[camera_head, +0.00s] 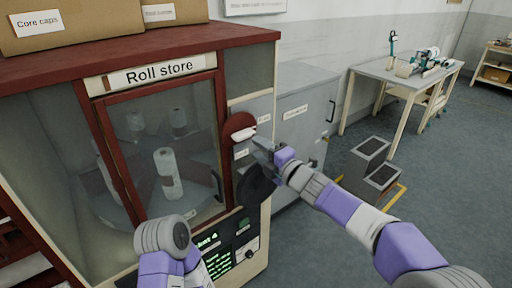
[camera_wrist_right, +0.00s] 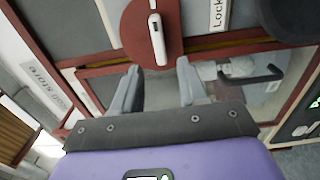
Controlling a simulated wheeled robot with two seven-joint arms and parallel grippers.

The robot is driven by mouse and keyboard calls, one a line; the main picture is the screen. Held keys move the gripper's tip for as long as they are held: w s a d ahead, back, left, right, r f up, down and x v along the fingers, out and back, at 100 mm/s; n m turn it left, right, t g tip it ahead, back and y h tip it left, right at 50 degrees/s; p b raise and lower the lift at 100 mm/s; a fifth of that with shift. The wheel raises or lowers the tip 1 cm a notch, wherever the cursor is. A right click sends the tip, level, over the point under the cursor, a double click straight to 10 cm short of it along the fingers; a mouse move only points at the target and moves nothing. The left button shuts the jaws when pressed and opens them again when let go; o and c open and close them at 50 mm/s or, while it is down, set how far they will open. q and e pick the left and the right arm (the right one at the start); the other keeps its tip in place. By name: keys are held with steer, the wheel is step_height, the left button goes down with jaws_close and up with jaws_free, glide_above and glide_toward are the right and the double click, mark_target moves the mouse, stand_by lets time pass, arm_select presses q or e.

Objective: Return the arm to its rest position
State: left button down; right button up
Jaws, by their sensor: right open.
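My right arm reaches in from the lower right in the head view. Its gripper (camera_head: 264,150) is beside the red disc with a white handle (camera_head: 243,133) on the front of the roll store (camera_head: 160,75). In the right wrist view the two fingers of the right gripper (camera_wrist_right: 160,84) are spread, with nothing between them. The white handle (camera_wrist_right: 157,38) on its red disc lies just beyond the fingertips, apart from them. My left arm (camera_head: 165,240) shows at the bottom of the head view; its gripper does not show.
The roll store's glass door (camera_head: 165,150) looks shut, with white rolls (camera_head: 167,173) behind it. A dark round part (camera_head: 256,185) sits below the handle. A grey cabinet (camera_head: 300,105) stands to the right, then grey steps (camera_head: 370,168) and a workbench (camera_head: 405,75).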

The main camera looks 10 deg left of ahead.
steer(key=s+d+f+m+g+h+p, duration=0.15)
steer(key=d+f+m, duration=0.3)
steer(key=f, duration=0.55)
steer(key=s+d+f+m+h+p, duration=0.1)
steer(key=d+f+m+h, duration=0.25)
steer(key=f+m, duration=0.4)
steer(key=s+d+f+m+g+h+p, duration=0.15)
steer(key=d+f+m, duration=0.3)
steer(key=f, duration=0.65)
steer(key=s+d+f+m+g+h+p, duration=0.3)
steer(key=s+d+f+m, duration=0.45)
steer(key=s+f, duration=0.45)
steer(key=s+d+f+m+g+p, duration=0.1)
steer(key=s+f+m+g, duration=0.1)
steer(key=s, duration=0.6)
steer(key=s+d+f+m+g, duration=0.1)
steer(key=s+f+m+g, duration=0.1)
steer(key=s+m, duration=0.3)
steer(key=s, duration=0.3)
steer(key=shift+s+d+p, duration=0.2)
steer(key=shift+d+p, duration=0.15)
steer(key=shift+d, duration=0.05)
steer(key=shift+h, duration=0.25)
